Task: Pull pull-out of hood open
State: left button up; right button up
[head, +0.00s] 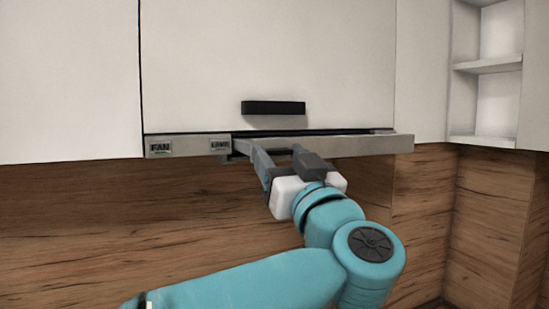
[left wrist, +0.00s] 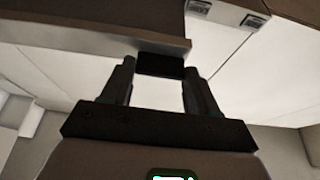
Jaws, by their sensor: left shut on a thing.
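The hood's pull-out (head: 365,146) is a long grey metal strip under a white cabinet door. Its front stands a little forward of the door, with a dark slit along its top. My left gripper (head: 284,152) is at the middle of the strip's lower edge, its arm coming up from below. In the left wrist view, the gripper (left wrist: 158,72) has its fingers on either side of a dark block at the pull-out's edge (left wrist: 110,33). It is shut on this part of the pull-out; the fingers hide some of the contact. My right gripper is not in view.
A black handle (head: 273,107) sits on the white cabinet door (head: 260,50) above. FAN (head: 160,147) and LAMP (head: 220,143) labels are at the strip's left. Open shelves (head: 487,66) stand at the right. The wooden splashback (head: 90,220) below is bare.

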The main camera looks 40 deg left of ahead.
pick_arm(q)
jog(key=shift+f, duration=0.1)
jog(key=o, duration=1.4)
jog(key=shift+o, duration=0.5)
jog(key=shift+w+a, duration=0.1)
jog(key=shift+a, duration=0.05)
jog(key=b+v, duration=0.5)
jog(key=v, duration=1.1)
jog(key=shift+s, duration=0.25)
